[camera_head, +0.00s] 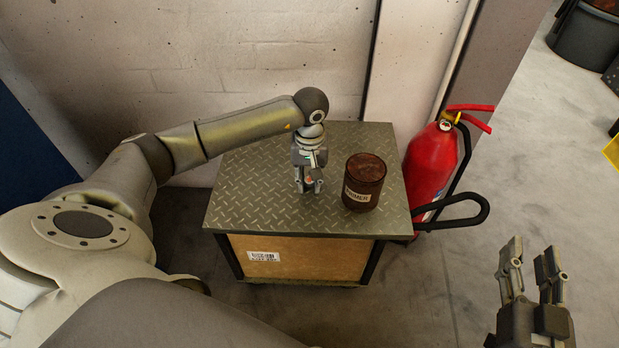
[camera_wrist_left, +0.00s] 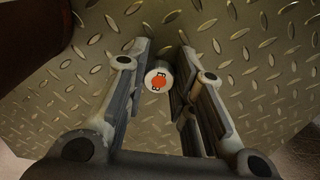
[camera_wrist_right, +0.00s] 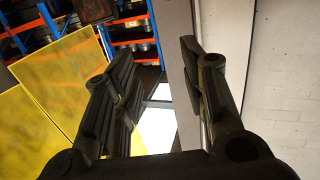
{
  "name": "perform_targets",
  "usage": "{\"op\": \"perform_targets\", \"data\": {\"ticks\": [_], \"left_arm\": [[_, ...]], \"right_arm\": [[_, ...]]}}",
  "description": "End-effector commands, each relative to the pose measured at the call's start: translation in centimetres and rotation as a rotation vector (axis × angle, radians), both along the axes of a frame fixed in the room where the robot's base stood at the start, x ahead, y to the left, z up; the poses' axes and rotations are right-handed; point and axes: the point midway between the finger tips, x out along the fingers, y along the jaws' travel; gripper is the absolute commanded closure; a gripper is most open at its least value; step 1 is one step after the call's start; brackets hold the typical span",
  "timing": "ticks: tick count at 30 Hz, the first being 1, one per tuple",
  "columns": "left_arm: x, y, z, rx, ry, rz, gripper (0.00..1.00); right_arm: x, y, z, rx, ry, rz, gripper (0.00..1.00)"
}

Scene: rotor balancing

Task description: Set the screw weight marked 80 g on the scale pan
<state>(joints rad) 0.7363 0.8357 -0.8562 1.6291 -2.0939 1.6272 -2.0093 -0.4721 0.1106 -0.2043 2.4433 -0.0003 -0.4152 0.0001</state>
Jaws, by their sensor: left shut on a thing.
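My left gripper (camera_head: 308,187) is over the metal-topped cabinet, pointing down, left of a brown jar. In the left wrist view its fingers are shut on a small weight (camera_wrist_left: 158,77). The weight has a pale round end with a red dot and dark marks that look like a letter B; I cannot read 80 g on it. Whether it touches the cabinet top I cannot tell. My right gripper (camera_head: 533,252) is open and empty, off to the right above the floor; the right wrist view shows its fingers apart. No scale pan shows in these views.
The cabinet (camera_head: 250,205) has a diamond-plate top, mostly clear. The brown jar (camera_head: 364,182), with a partly readable label, stands on its right side. A red fire extinguisher (camera_head: 430,165) stands right of the cabinet. A wall is behind it.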

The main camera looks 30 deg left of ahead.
Motion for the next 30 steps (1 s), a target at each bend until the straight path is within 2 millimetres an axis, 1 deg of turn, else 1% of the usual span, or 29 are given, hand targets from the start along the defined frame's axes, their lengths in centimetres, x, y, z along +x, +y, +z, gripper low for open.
{"op": "perform_targets", "data": {"ticks": [2, 3, 8, 20, 23, 30], "left_arm": [[0.0, 0.0, -0.1, 0.0, 0.0, 0.0, 1.0], [0.0, 0.0, -0.1, 0.0, 0.0, 0.0, 0.75], [0.0, 0.0, -0.1, 0.0, 0.0, 0.0, 0.55], [0.0, 0.0, 0.1, 0.0, 0.0, 0.0, 0.55], [0.0, 0.0, 0.4, 0.0, 0.0, 0.0, 0.55], [0.1, 0.0, 3.5, 0.001, -0.003, 0.0, 0.55]], "right_arm": [[0.0, 0.0, 0.1, 0.002, -0.01, 0.001, 0.61], [0.0, 0.1, 0.3, 0.005, -0.018, 0.001, 0.61], [0.1, 0.1, 0.5, 0.007, -0.024, 0.002, 0.61], [0.1, 0.1, 0.4, 0.004, -0.011, 0.002, 0.61], [-0.1, -0.2, -0.9, -0.011, 0.047, -0.003, 0.61], [-1.1, -0.9, -4.2, -0.058, 0.231, -0.015, 0.61]]}}
